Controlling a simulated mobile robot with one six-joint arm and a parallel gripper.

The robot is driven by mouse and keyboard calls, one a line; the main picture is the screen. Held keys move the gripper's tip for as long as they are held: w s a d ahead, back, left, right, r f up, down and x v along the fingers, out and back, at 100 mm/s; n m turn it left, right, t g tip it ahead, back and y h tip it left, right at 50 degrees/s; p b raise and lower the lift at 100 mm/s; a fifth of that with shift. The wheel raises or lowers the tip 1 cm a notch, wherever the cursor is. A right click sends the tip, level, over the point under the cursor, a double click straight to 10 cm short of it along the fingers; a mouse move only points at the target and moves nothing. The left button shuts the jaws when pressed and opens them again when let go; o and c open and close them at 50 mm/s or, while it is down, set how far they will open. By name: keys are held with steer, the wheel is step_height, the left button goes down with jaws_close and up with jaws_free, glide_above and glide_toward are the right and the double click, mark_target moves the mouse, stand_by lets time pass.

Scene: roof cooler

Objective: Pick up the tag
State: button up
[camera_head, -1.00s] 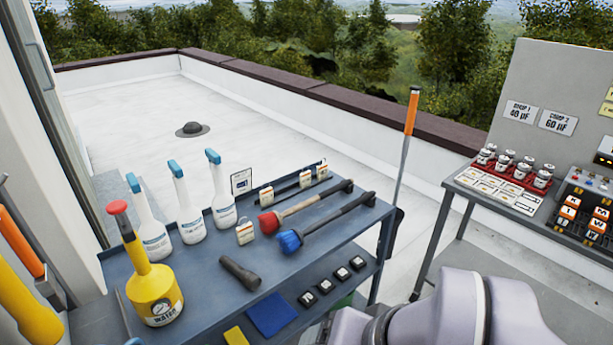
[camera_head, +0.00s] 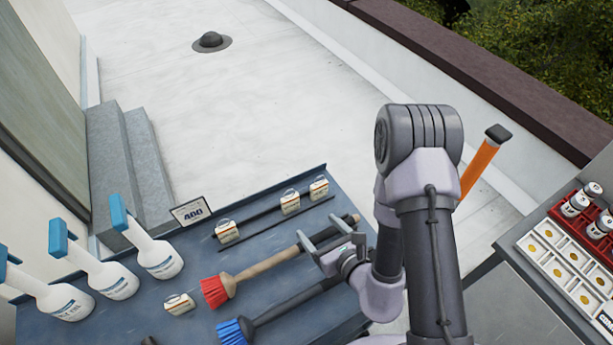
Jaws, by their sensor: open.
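Several small cream tags with metal shackles show on the blue cart top. One tag (camera_head: 179,304) lies apart, left of the red brush head. Three others sit along a dark rail at the back: a left tag (camera_head: 227,231), a middle tag (camera_head: 290,202) and a right tag (camera_head: 319,187). I cannot tell which one the task means. My gripper (camera_head: 328,238) is open and empty, above the brush handles, right of the loose tag and in front of the rail. My arm hides the right end of the cart.
A red brush (camera_head: 213,291) and a blue brush (camera_head: 235,331) lie on the cart top (camera_head: 140,325). White spray bottles (camera_head: 155,255) stand at left. A small sign (camera_head: 190,212) stands behind. At right is a bench with a red rack (camera_head: 570,215).

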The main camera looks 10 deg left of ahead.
steer(key=w+a+f+b, duration=0.1)
steer(key=a+b, duration=0.1)
steer(key=b, duration=0.3)
steer(key=shift+w+a+f, duration=0.1)
steer(key=shift+f, duration=0.3)
glide_toward(291, 203)
steer(key=x, duration=0.4)
steer(key=shift+f, duration=0.1)
steer(key=b+x, duration=0.1)
steer(key=x, duration=0.6)
steer(key=shift+b, duration=0.35)
steer(key=c, duration=1.5)
